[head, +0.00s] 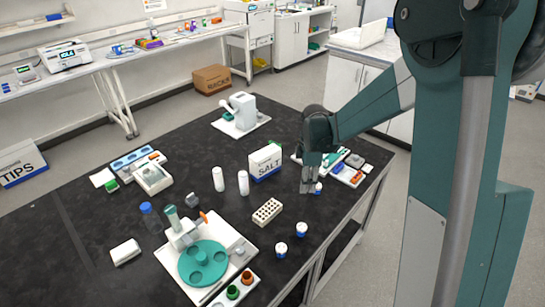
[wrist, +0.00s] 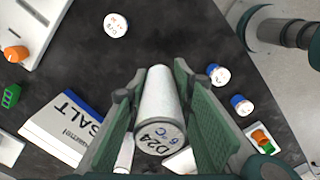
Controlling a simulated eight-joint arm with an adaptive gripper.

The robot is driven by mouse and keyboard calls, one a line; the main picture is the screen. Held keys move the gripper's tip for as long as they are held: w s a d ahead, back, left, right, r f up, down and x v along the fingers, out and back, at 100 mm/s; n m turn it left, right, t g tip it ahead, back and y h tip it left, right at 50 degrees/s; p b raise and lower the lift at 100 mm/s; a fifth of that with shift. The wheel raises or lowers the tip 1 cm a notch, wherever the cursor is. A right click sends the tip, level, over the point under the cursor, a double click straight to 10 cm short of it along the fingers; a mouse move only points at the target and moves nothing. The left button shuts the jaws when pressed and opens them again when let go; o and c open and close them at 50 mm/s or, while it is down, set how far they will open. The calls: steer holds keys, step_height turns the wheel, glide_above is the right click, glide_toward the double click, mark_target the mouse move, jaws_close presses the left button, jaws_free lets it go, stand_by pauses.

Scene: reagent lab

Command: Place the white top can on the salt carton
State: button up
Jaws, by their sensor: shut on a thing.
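My gripper (head: 307,188) is low over the black table, right of the salt carton (head: 265,162) in the head view. In the wrist view its two pads (wrist: 155,105) are shut on a white cylinder (wrist: 158,100) with a white end marked "D24"; I take this as the white top can. In the head view the fingers mostly hide it, and I cannot tell whether it touches the table. The salt carton stands upright, white with a blue lower band. It also shows in the wrist view (wrist: 62,130), left of the fingers and apart from them.
Two white bottles (head: 218,180) (head: 243,183) stand left of the carton. Small blue-and-white cans (head: 302,229) (head: 281,249) (head: 318,188) stand nearby. A holed block (head: 267,211) and a teal-plate device (head: 203,262) are in front. A tray of coloured pieces (head: 347,173) lies behind my gripper.

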steer(key=w+a+r+p, duration=0.3)
steer(key=w+a, duration=0.1)
steer(key=w, duration=0.2)
steer(key=w+a+r+p, duration=0.2)
steer(key=w+a+r, duration=0.15)
steer(key=w, duration=0.35)
step_height(320, 180, up, 5)
steer(key=p, duration=0.4)
glide_above(266, 152)
steer(key=shift+w+a+r, duration=0.1)
steer(key=shift+r, duration=0.05)
steer(key=shift+f+p, duration=0.4)
steer(key=shift+f, duration=2.75)
steer(key=shift+f, duration=1.85)
steer(key=shift+f, duration=0.1)
